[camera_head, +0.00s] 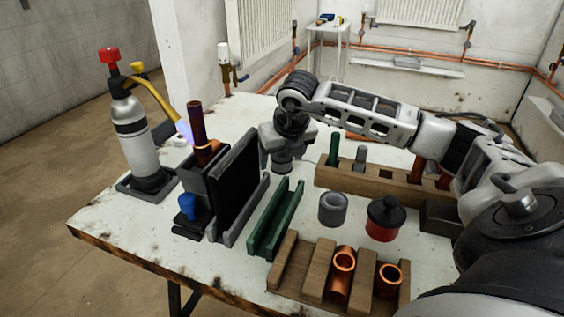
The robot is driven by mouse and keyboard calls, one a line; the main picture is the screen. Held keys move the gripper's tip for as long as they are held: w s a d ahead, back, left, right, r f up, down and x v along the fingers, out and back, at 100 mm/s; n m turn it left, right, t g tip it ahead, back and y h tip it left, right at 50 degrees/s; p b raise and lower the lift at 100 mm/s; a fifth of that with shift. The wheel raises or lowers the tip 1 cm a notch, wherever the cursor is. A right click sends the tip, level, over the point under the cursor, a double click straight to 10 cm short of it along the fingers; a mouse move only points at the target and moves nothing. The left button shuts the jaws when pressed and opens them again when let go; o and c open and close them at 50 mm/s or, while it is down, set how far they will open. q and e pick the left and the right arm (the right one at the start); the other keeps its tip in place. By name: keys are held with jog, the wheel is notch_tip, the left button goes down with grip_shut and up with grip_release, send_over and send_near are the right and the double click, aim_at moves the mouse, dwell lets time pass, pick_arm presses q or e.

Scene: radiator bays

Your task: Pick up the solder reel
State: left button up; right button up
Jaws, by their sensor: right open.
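The solder reel looks to be the short grey cylinder (333,209) standing on the white bench, with a paler ring on its top. It stands between the green channel and the red pot. My right gripper (282,164) points down over the bench, behind and to the left of the reel and apart from it. Its fingers are open, and I see nothing held between them. My left gripper is not in view.
A red pot with black lid (384,219) stands right of the reel. A green channel (275,222) and black upright panel (237,190) are left. A wooden rack with copper fittings (282,262) is in front; a wooden block (340,181) is behind. A torch (138,135) burns left.

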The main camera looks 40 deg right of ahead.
jog(key=shift+f, duration=0.1)
jog(key=c, duration=1.2)
